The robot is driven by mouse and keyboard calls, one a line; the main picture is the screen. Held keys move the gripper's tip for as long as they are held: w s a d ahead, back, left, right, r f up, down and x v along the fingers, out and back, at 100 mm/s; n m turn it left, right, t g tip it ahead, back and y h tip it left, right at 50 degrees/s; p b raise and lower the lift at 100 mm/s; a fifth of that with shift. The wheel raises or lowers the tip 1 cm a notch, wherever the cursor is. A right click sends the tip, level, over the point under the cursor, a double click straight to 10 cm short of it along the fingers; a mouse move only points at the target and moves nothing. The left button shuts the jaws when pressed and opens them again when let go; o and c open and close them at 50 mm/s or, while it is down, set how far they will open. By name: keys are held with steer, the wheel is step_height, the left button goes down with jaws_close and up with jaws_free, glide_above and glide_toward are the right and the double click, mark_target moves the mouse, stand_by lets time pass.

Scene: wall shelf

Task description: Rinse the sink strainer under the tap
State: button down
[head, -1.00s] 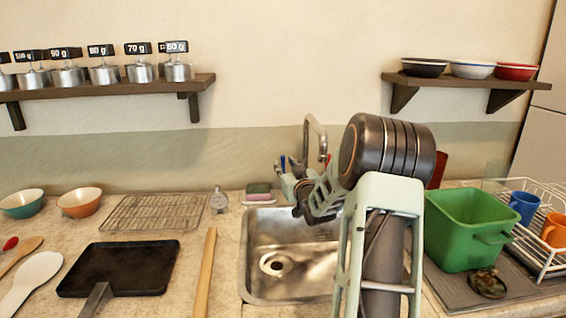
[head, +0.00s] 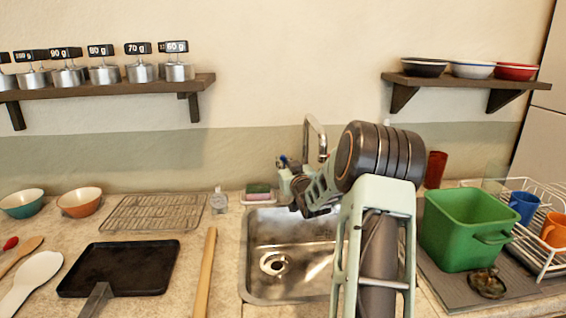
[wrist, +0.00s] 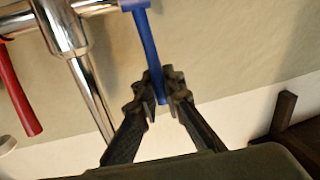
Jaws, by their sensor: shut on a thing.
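My gripper (head: 285,168) reaches behind the sink to the chrome tap (head: 307,135). In the wrist view its fingers (wrist: 162,88) are shut on the lower end of the tap's blue handle (wrist: 146,45). The tap's red handle (wrist: 18,95) is to the left, apart from the fingers. The metal sink (head: 262,228) has a round drain (head: 273,263) with a pale ring. A dark, round, mottled thing (head: 487,284), possibly the sink strainer, lies on the grey mat at right. I cannot make out running water; my arm covers part of the sink.
A green bin (head: 462,235) stands right of the sink, with a dish rack (head: 550,262) beside it. A sponge (head: 258,190) is behind the sink. A wooden rod (head: 205,275) and a black pan (head: 120,268) lie left. Shelves with weights and bowls hang above.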

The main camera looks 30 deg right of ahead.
steer(key=shift+f, duration=0.15)
steer(key=shift+s+f+b, duration=0.1)
steer(key=shift+f+b, duration=0.05)
steer(key=shift+b, duration=0.6)
steer(key=shift+s+a+f+t+b, duration=0.15)
steer(key=shift+t+b, duration=0.25)
steer(key=shift+b, duration=0.8)
steer(key=s+t+b, duration=0.1)
steer(key=b, duration=0.4)
steer(key=shift+a+h, duration=0.2)
steer(key=shift+h, duration=0.1)
steer(key=shift+r, duration=0.3)
steer(key=c, duration=2)
jaws_free()
